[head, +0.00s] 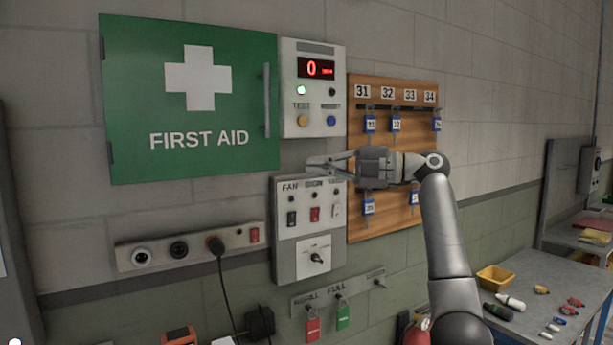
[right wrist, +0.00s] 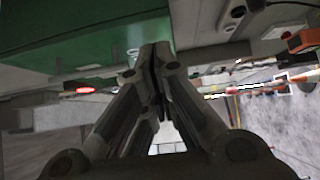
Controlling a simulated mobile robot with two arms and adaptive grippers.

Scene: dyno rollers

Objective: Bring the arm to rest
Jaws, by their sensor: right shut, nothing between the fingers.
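My right gripper (head: 318,166) is shut and empty. Its arm reaches up from the lower right in the head view, and its fingers point left, between the grey display box (head: 313,128) above and the grey switch panel (head: 308,231) below. In the right wrist view its fingers (right wrist: 155,55) meet at the tips, with the green cabinet behind them. I cannot tell whether the fingertips touch anything on the wall. My left gripper is not in view.
A green first aid cabinet (head: 190,130) hangs at the left. A wooden key board (head: 390,225) with tags is behind my right wrist. A socket strip (head: 189,246) and a hook rail with padlocks (head: 340,291) are lower down. A table (head: 545,290) with small items stands at the right.

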